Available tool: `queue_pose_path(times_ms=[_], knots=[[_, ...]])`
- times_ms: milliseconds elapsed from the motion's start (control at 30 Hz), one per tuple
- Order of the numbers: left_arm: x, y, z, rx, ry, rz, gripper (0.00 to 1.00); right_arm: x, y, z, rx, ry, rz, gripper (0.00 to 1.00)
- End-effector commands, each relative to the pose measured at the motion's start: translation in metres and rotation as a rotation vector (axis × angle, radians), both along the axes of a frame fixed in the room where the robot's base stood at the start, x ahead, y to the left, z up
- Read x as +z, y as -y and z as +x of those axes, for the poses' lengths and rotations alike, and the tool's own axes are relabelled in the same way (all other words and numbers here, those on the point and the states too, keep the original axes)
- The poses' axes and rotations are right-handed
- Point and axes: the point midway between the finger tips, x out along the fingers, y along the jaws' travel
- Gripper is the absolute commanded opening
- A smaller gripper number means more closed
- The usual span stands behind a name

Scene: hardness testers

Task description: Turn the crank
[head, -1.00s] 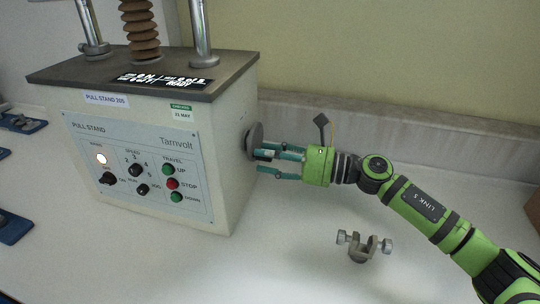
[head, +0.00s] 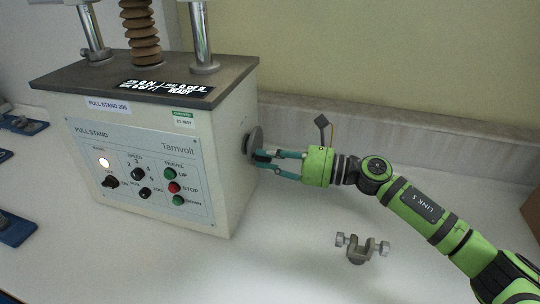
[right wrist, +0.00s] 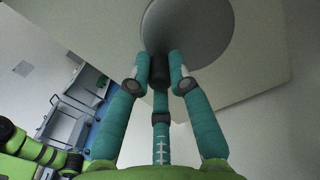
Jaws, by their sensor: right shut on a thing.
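The pull stand is a cream machine with a dark top plate; its side (head: 228,180) faces my right arm. The crank shows as a grey disc (head: 254,141) on that side, with a dark knob handle (right wrist: 159,68) sticking out in the right wrist view. The disc fills the top of that view (right wrist: 187,28). My right gripper (head: 263,157), green with teal fingers, is shut on the knob; its fingertips also show around it in the right wrist view (right wrist: 160,78). The left gripper is not in the head view.
A small metal clamp (head: 362,248) with two screws lies on the white bench below my right arm. Blue-based items (head: 14,230) stand at the left edge. The back wall ledge (head: 400,150) runs behind the arm. The bench right of the machine is mostly clear.

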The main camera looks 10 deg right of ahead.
Motion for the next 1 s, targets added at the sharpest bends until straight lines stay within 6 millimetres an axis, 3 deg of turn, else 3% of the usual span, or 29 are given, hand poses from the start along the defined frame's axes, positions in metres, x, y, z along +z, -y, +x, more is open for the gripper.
queue_pose_path(times_ms=[400, 1000], knots=[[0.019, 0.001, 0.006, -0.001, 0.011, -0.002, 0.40, 0.013, 0.000, 0.002, -0.002, -0.220, 0.097, 0.00], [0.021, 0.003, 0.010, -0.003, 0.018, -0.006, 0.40, 0.014, 0.001, 0.003, -0.004, -0.269, 0.120, 0.00]])
